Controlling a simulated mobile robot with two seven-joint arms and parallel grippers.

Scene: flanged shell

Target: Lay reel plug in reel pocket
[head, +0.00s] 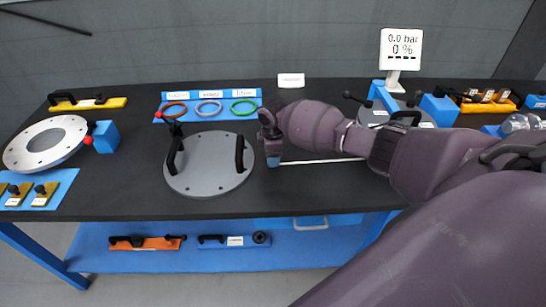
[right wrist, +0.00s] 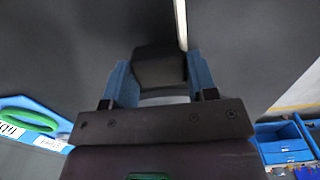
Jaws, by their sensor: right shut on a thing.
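My right gripper (head: 273,160) points down over the black tabletop, just right of the grey round plate. In the right wrist view its blue fingers (right wrist: 160,85) are shut on a dark, blunt block (right wrist: 158,62). I cannot tell for sure that this block is the reel plug; in the head view the gripper hides it. I cannot pick out the reel pocket in either view. My left gripper is not in view.
The grey plate (head: 205,182) with two black upright handles lies close left of my right gripper. Coloured rings lie on a blue board (head: 232,95) behind. A white flanged ring (head: 18,152) is far left. A gauge sign (head: 401,48) stands behind my right arm. A lower shelf (head: 200,262) holds handled tools.

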